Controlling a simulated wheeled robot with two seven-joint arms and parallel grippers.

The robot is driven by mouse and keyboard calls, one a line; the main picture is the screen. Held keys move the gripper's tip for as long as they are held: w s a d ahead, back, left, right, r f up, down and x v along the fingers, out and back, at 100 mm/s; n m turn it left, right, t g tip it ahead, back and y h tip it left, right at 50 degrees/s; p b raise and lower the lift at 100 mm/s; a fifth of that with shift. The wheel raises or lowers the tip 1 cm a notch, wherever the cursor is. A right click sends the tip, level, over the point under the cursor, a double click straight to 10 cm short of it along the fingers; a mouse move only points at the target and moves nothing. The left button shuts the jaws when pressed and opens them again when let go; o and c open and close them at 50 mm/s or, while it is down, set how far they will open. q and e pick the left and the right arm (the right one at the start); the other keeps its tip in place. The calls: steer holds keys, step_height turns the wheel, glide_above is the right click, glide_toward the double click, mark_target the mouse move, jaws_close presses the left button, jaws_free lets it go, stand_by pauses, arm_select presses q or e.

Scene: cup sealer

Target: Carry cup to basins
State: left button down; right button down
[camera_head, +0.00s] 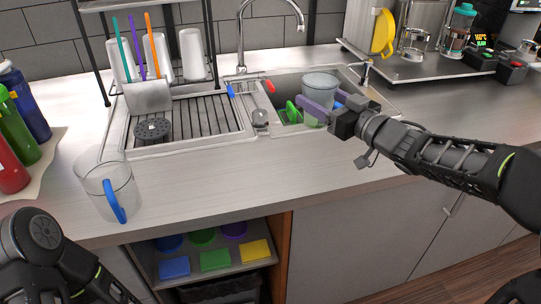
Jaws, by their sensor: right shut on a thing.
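My right gripper (322,108) reaches in from the right over the sink basin (292,83). It is shut on a clear cup (320,82) and holds it upright at the basin. Whether the cup touches the basin floor I cannot tell. A green thing (293,112) and a blue thing show in or behind the cup's lower part.
A ribbed drainboard (190,118) with a small dark strainer lies left of the basin. A black rack with white cups stands behind it. A tap (241,50) rises behind the basin. Colored bottles (20,120) stand at the far left.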

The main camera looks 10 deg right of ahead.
mark_target(324, 126)
steer(key=shift+s+r, duration=0.1)
steer(key=shift+f+b, duration=0.4)
steer(key=shift+f, duration=2.75)
steer(key=shift+f, duration=1.85)
steer(key=shift+f, duration=0.1)
steer(key=c, duration=0.7)
jaws_free()
steer(key=shift+f+b, duration=0.2)
steer(key=shift+b, duration=0.1)
steer(key=shift+c, duration=0.2)
steer(key=o, duration=0.5)
steer(key=shift+r, duration=0.1)
steer(key=shift+c, duration=0.2)
